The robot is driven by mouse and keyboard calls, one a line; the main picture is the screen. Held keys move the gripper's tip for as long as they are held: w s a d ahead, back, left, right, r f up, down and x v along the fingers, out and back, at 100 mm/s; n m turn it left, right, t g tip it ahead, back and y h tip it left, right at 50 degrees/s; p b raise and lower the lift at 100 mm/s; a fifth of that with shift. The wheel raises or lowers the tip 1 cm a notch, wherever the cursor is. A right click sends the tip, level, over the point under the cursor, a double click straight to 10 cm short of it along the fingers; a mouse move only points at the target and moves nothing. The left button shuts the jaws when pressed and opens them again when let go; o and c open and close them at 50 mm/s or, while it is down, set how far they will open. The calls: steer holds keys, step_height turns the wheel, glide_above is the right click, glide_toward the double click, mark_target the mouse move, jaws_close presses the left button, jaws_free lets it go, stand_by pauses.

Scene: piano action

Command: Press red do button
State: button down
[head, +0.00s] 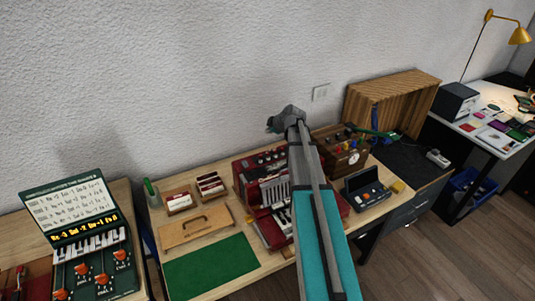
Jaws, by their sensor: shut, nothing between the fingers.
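A dark green instrument (85,240) stands at the left on a wooden table, with a raised lid printed with rows of text and a yellow lit text strip (85,230). Below the strip is a short row of white and black keys (90,252). Several orange-red knob-like parts (101,280) sit on its panel. I cannot read which one is "do". My gripper (271,124) is up near the wall, above the middle bench and well to the right of the instrument. It is small, partly turned away, and looks shut and empty.
My arm hides part of a red accordion-like instrument (262,165). A green mat (210,268), a wooden board with a handle (195,227) and card boxes (180,201) lie left of it. A wooden box with knobs (342,158) and a slatted crate (395,97) stand right.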

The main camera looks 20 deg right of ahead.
mark_target(269, 153)
steer(key=shift+f, duration=0.15)
step_height(269, 153, down, 8)
steer(key=b, duration=0.8)
steer(key=shift+f+b, duration=0.25)
steer(key=shift+b, duration=0.15)
steer(key=shift+f+b, duration=0.8)
stand_by(2.1)
steer(key=shift+r, duration=0.2)
stand_by(0.3)
steer(key=shift+r+p, duration=0.65)
steer(key=shift+p, duration=0.15)
steer(key=shift+r, duration=0.1)
steer(key=shift+r+p, duration=2.35)
steer(key=shift+p, duration=0.15)
